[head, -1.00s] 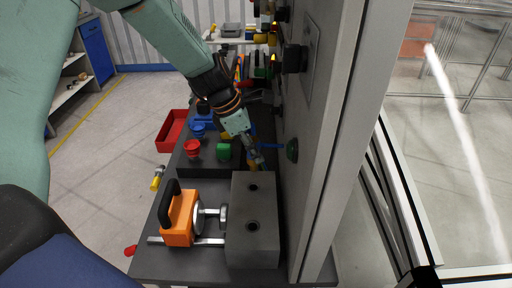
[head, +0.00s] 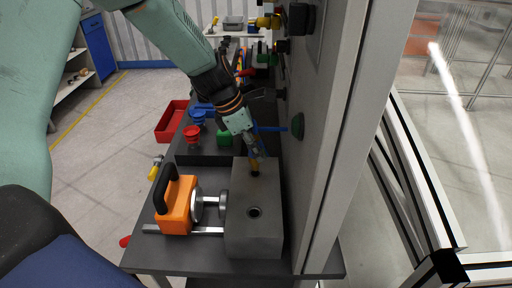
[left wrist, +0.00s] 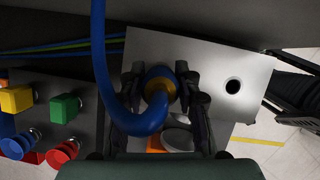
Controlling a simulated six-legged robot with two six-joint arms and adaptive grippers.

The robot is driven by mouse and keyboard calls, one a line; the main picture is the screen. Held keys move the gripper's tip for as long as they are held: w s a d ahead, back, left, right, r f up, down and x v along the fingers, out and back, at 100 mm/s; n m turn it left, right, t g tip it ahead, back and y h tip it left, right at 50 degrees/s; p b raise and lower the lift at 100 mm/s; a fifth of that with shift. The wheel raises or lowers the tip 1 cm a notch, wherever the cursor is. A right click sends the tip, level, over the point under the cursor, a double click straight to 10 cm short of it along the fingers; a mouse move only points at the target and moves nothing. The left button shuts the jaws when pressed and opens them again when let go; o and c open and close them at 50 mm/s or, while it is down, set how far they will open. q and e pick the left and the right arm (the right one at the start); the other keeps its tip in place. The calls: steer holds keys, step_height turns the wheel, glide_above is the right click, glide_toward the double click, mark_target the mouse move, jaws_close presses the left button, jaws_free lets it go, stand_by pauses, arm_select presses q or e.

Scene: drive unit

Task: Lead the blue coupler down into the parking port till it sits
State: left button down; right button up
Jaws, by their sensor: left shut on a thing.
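My left gripper (head: 255,155) is shut on the blue coupler, whose brass end (head: 255,168) shows below the fingers. The coupler points down at the far hole of the grey block (head: 252,240); that hole is mostly covered, and I cannot tell how deep the end is. In the left wrist view, the fingers of the left gripper (left wrist: 164,98) stand on both sides of the coupler (left wrist: 160,82), and its blue hose (left wrist: 130,118) loops beside it. The near hole (head: 254,212) is empty. My right gripper is not in view.
An orange clamp-like device (head: 178,205) with a black handle stands left of the block. Red (head: 192,133) and green (head: 224,138) couplers stand behind the block.

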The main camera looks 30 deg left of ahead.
arm_select(q)
steer(key=shift+f, duration=0.55)
stand_by(0.4)
steer(key=shift+f+b, duration=0.95)
steer(key=shift+f, duration=0.65)
steer(key=shift+w, duration=0.1)
steer(key=c, duration=0.9)
jaws_free()
steer(key=shift+o, duration=0.2)
steer(key=v, duration=1.2)
